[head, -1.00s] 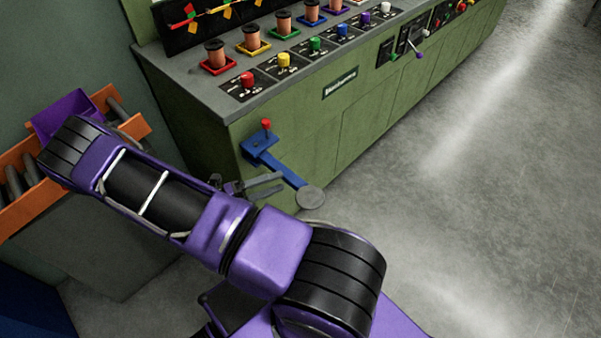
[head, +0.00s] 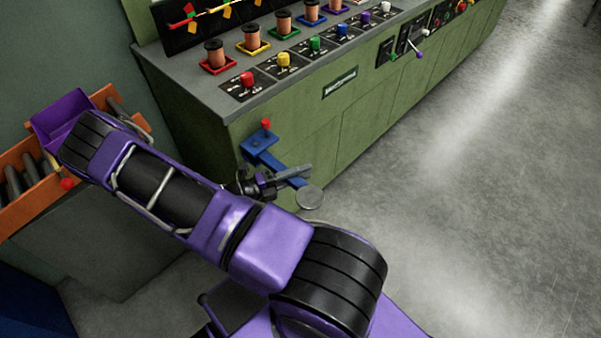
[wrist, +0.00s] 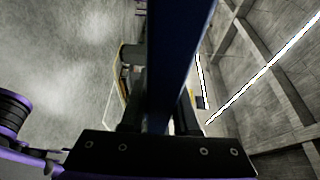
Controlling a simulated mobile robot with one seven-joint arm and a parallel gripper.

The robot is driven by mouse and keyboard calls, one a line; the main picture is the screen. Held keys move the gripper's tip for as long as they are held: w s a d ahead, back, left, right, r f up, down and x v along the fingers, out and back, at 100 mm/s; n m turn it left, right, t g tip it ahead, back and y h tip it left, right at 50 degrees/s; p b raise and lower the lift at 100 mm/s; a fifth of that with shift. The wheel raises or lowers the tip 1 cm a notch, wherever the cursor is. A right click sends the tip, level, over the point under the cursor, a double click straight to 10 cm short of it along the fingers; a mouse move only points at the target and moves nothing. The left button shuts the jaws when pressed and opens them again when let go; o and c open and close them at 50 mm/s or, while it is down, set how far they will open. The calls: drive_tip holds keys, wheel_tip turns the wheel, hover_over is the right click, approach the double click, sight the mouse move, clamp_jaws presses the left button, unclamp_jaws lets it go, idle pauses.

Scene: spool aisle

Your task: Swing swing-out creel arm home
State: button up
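The swing-out creel arm (head: 292,178) is a blue bar. It juts out from a blue bracket (head: 259,143) with a red knob on the end of the green machine, and a grey round disc (head: 309,198) sits at its outer end. My gripper (head: 300,174) is at the bar, between bracket and disc. In the wrist view the blue bar (wrist: 180,50) runs between the two dark fingers of my gripper (wrist: 160,90), one on each side. The bar hides the gap, so I cannot tell whether the fingers press on it.
The green machine (head: 300,140) carries spools and coloured knobs along its top. An orange rack (head: 25,205) with dark rods and a purple bin (head: 62,110) stands at the left. The grey floor (head: 480,220) to the right is clear.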

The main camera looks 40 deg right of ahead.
clamp_jaws()
idle(1.1)
